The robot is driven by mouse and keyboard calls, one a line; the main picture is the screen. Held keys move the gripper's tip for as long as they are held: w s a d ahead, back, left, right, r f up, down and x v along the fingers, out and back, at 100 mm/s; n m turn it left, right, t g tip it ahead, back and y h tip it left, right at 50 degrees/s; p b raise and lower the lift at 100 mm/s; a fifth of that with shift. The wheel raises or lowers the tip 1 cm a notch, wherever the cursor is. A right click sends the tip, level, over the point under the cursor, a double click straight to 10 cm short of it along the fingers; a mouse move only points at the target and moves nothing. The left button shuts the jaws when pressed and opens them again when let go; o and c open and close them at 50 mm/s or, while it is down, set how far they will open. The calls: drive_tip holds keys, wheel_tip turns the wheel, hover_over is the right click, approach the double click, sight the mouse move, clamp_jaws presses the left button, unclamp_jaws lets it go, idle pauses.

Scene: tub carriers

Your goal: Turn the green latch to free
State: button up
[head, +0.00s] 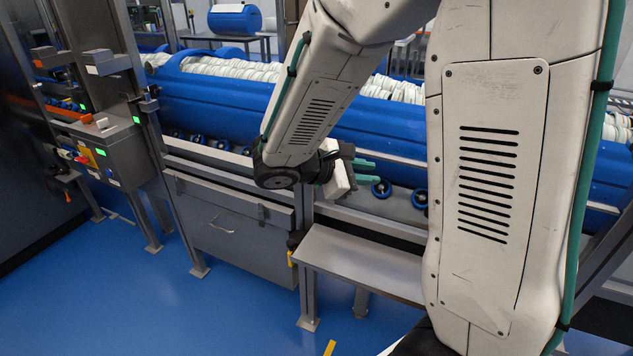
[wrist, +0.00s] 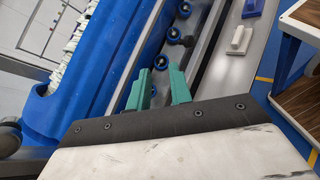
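My gripper (head: 364,170) reaches out beyond the arm in the head view, in front of the long blue tub. Its two green fingers also show in the wrist view (wrist: 160,75), apart, with nothing between them. They point toward the rail with blue rollers beside the tub. I cannot make out a green latch in either view. My arm hides part of the tub and rail in the head view.
A long blue tub (head: 215,108) filled with white pieces lies behind my arm, above blue rollers (head: 381,189). A control box (head: 110,150) with green lights stands left. A grey shelf (head: 360,262) is below my gripper. A white handle-like block (wrist: 238,40) lies on a grey surface.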

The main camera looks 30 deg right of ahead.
drive_tip(key=w+a+f+n+t+h, duration=0.1)
drive_tip(key=w+a+f+n+t, duration=0.2)
drive_tip(key=w+f+n+t, duration=0.4)
drive_tip(key=w+a+f+n+t, duration=0.3)
drive_tip(key=w+f+n+t, duration=0.1)
drive_tip(key=w+f+n, duration=0.4)
drive_tip(key=w+d+m, duration=0.1)
drive_tip(key=w+d, duration=0.4)
drive_tip(key=d, duration=0.1)
drive_tip(key=shift+r, duration=0.4)
clamp_jaws()
